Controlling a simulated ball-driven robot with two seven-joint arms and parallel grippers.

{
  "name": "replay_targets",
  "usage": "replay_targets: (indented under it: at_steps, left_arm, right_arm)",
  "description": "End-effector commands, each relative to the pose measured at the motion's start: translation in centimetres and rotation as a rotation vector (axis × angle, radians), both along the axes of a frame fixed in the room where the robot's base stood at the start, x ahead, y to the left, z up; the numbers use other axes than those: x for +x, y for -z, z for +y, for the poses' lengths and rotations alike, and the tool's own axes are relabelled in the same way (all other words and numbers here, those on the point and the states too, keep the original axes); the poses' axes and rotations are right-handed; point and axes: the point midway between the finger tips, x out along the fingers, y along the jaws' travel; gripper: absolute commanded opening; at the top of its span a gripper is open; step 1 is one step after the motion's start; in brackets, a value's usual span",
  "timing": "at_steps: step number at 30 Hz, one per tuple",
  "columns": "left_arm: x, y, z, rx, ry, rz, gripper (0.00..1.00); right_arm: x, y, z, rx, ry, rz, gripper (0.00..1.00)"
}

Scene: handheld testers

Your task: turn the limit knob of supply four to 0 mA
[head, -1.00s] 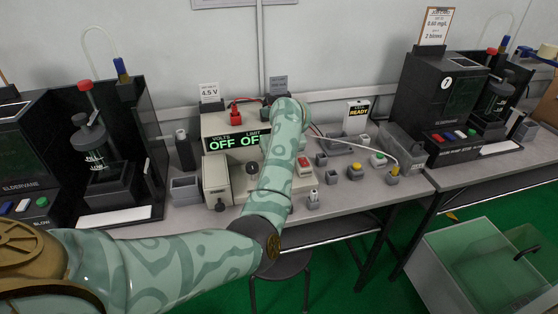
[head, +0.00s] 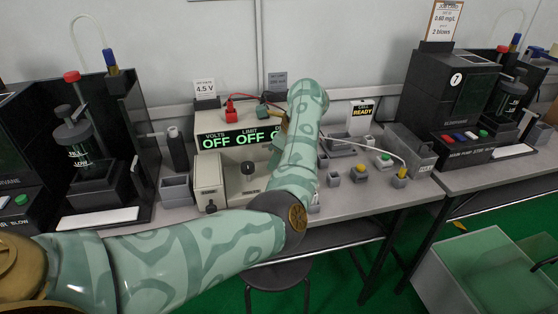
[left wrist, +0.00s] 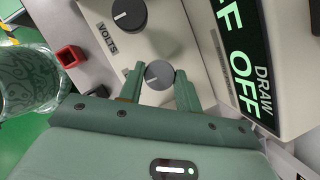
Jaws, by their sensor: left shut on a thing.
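The cream power supply (head: 222,178) stands on the bench, its display (head: 236,140) reading OFF under VOLTS and LIMIT. The black volts knob (head: 248,170) shows on its front, and also in the left wrist view (left wrist: 128,14). A second, grey round knob (left wrist: 159,75) sits beside it in the left wrist view, matching the limit knob's place. My left gripper (left wrist: 160,88) is shut on this grey knob, one green finger on each side. In the head view my arm hides that knob and most of the gripper. My right gripper is out of view.
A small red square-topped part (left wrist: 70,56) shows in the left wrist view. A stool (head: 278,273) stands below.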

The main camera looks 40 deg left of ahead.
Motion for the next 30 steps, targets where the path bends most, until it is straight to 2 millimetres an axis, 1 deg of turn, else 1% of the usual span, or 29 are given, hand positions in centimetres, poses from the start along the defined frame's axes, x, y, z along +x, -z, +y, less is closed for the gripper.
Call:
replay_targets:
  at_steps: [1,9,21,22,23,24,30]
  left_arm:
    - [0.07,0.27,-0.09,-0.004,-0.016,0.001,0.11]
    - [0.06,0.13,-0.10,-0.004,-0.071,0.001,0.11]
    - [0.06,0.04,-0.07,-0.004,-0.078,-0.001,0.11]
    - [0.06,0.04,-0.07,-0.004,-0.078,-0.001,0.37]
    - [0.06,0.04,-0.07,-0.004,-0.078,-0.001,0.45]
    - [0.06,0.04,-0.06,-0.004,-0.077,0.000,0.56]
    - [0.06,0.02,-0.03,-0.002,-0.077,0.000,0.56]
  right_arm:
    - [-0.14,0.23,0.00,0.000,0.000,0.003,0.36]
    - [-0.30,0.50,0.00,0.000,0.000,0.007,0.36]
    - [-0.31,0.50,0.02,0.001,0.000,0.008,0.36]
    - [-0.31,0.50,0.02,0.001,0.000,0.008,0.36]
    - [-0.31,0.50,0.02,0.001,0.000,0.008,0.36]
    - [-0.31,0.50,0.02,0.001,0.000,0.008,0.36]
    - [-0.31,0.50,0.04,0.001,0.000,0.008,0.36]
